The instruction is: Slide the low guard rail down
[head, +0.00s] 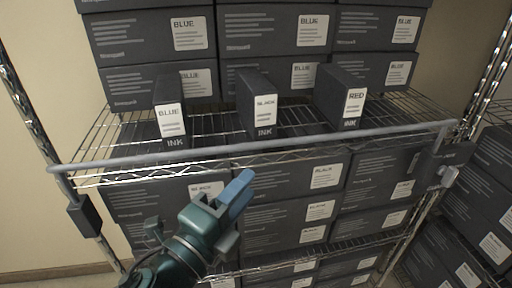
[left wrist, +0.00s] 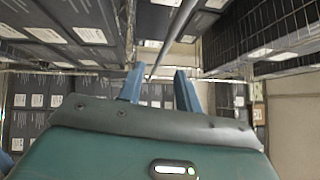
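The guard rail (head: 270,149) is a long grey bar across the front of the wire shelf, just in front of the ink boxes. Its ends bend down to a dark bracket (head: 84,216) on the left post and a dark bracket (head: 450,165) on the right post. My left gripper (head: 243,187) is below the middle of the rail, apart from it in the head view. In the left wrist view the blue fingers (left wrist: 157,88) are spread with nothing between their tips. A grey bar, likely the rail (left wrist: 174,38), runs beyond them.
Ink boxes marked blue (head: 170,117), black (head: 264,115) and red (head: 354,103) stand on the wire shelf behind the rail. Dark cartons (head: 290,215) fill the level below, behind my gripper. Another loaded rack (head: 490,150) stands at the right.

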